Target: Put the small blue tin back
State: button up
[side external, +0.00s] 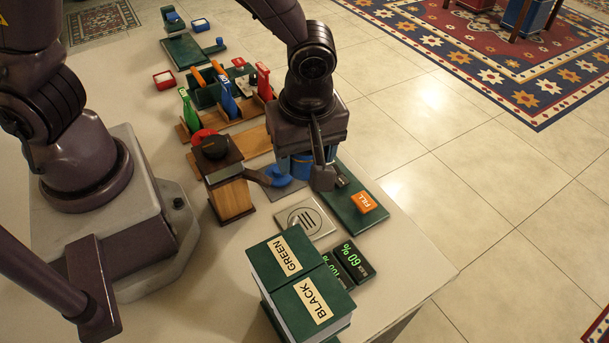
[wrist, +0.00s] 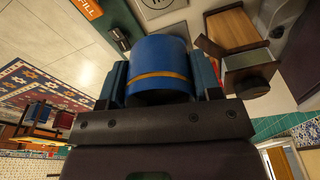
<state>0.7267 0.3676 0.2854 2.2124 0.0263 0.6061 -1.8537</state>
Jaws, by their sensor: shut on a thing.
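The small blue tin (wrist: 160,60) is a blue cylinder with a gold band, seen large between my fingers in the wrist view. In the side view the tin (side external: 294,166) shows as a blue patch under my gripper (side external: 303,172), partly hidden by a finger. My gripper, also in the wrist view (wrist: 160,85), is shut on it. The tin is over the area between the wooden box with the dark top (side external: 232,197) and the green board with the orange FILL label (side external: 366,203). I cannot tell whether its base touches anything.
A rack with coloured-handled tools (side external: 226,112) stands behind. A blue curved piece (side external: 278,178) is close left of the held tin.

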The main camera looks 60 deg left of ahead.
notch_tip(320, 180, up, 3)
jog(key=shift+f, duration=0.2)
jog(key=shift+a+r, duration=0.25)
jog(key=w+a+f+n, duration=0.1)
jog(key=a+f+n, duration=0.2)
jog(key=a+n, duration=0.55)
jog(key=n+g+h, duration=0.1)
jog(key=n+g, duration=0.1)
jog(key=n, duration=0.7)
send_over(249, 143)
notch_tip(249, 143, down, 5)
jog(key=shift+w+a+r, duration=0.1)
jog(key=shift+r, duration=0.05)
jog(key=shift+n, duration=0.25)
notch_tip(249, 143, down, 10)
jog(key=shift+r, duration=0.1)
jog(key=o, duration=1)
